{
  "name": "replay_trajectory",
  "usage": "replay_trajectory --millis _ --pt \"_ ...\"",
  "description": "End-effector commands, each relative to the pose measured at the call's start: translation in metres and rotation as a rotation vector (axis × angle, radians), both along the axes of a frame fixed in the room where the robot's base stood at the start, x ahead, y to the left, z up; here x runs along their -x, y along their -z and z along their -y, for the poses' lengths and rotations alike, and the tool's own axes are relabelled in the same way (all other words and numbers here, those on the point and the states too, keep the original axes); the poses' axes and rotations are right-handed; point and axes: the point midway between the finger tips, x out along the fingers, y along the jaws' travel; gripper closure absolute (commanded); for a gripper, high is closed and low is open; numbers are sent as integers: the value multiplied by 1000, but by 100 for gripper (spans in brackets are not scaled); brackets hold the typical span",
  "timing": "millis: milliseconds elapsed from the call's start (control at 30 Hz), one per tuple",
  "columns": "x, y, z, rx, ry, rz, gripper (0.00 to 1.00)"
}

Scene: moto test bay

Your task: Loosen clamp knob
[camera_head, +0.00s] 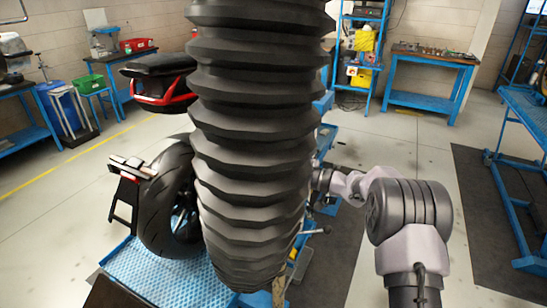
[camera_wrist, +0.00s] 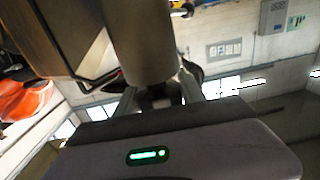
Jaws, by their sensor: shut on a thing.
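My gripper (camera_wrist: 163,90) shows in the wrist view with its two pale fingers closed around a dark piece, which I take to be the clamp knob (camera_wrist: 168,94). A thick grey cylinder (camera_wrist: 138,42) lies in front of the fingers and hides part of the grip. In the head view my arm reaches left to the motorcycle stand, and the fingertips and knob are hidden behind my black bellows column. The motorcycle's rear tyre (camera_head: 162,205) and its black and red tail (camera_head: 160,80) show left of the column.
The motorcycle stands on a blue lift platform (camera_head: 160,275). A thin lever (camera_head: 315,232) sticks out to its right. A blue workbench (camera_head: 432,78) and a blue shelf rack (camera_head: 362,50) stand behind. Another blue bench (camera_head: 528,120) is at the right edge. Floor around my arm is clear.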

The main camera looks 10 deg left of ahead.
Motion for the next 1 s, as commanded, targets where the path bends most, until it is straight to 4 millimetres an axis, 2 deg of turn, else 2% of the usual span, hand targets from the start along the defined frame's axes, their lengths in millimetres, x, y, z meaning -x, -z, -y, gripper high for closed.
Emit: replay_trajectory --millis 200,500,1000 --pt "4 -1 -1 0 -165 3 94" --pt "9 0 -2 0 -319 2 94" --pt "11 0 -2 -2 -380 2 94"
